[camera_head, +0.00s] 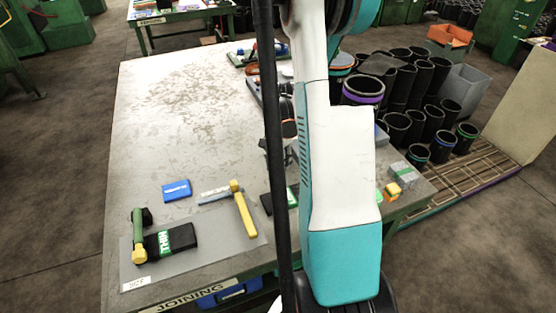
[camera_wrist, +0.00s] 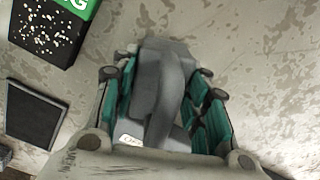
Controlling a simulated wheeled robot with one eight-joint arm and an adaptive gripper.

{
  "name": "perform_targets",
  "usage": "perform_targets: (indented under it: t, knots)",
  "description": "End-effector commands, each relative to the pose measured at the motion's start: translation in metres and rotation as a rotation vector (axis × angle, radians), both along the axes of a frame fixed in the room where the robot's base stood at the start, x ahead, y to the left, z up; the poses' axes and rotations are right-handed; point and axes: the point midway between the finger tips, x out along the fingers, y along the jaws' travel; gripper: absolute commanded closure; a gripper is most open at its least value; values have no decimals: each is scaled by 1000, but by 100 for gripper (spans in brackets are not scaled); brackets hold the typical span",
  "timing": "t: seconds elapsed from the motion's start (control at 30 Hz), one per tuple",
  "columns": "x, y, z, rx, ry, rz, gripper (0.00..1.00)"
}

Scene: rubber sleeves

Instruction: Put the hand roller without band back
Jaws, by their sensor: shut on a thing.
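In the wrist view, my gripper (camera_wrist: 168,95) is shut on a grey tool (camera_wrist: 170,80) with a curved arm. The teal-lined fingers are on either side of it. I take it for the hand roller without band, but its roller end cannot be made out clearly. A small white label (camera_wrist: 130,140) shows near the wrist end. In the head view, my gripper is mostly hidden behind my arm and the dark pole, over the right part of the table. A tool with a green handle (camera_head: 137,228) and a yellow end lies on the grey mat (camera_head: 205,247).
A yellow-handled tool (camera_head: 243,212), a blue box (camera_head: 177,190) and a black piece with a green label (camera_head: 172,239) lie on or near the mat. The wrist view shows a black pad (camera_wrist: 33,113) and a black box (camera_wrist: 45,30) at left. The table's (camera_head: 180,110) far left is clear.

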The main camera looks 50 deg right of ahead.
Motion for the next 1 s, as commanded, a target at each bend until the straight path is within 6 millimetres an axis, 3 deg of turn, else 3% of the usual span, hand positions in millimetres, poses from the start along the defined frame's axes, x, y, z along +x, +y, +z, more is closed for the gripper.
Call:
perform_targets:
  t: [0.07, 0.1, 0.17, 0.6, 0.77, 1.0]
  knots:
    - [0, 0, -3, 0, 0, 0, 93]
    - [0, 0, -3, 0, 0, 0, 52]
    - [0, 0, -2, 0, 0, 0, 39]
    - [0, 0, 3, 0, 0, 0, 39]
    - [-1, 0, 28, 0, 0, 0, 39]
    - [-2, 0, 79, 0, 0, 0, 39]
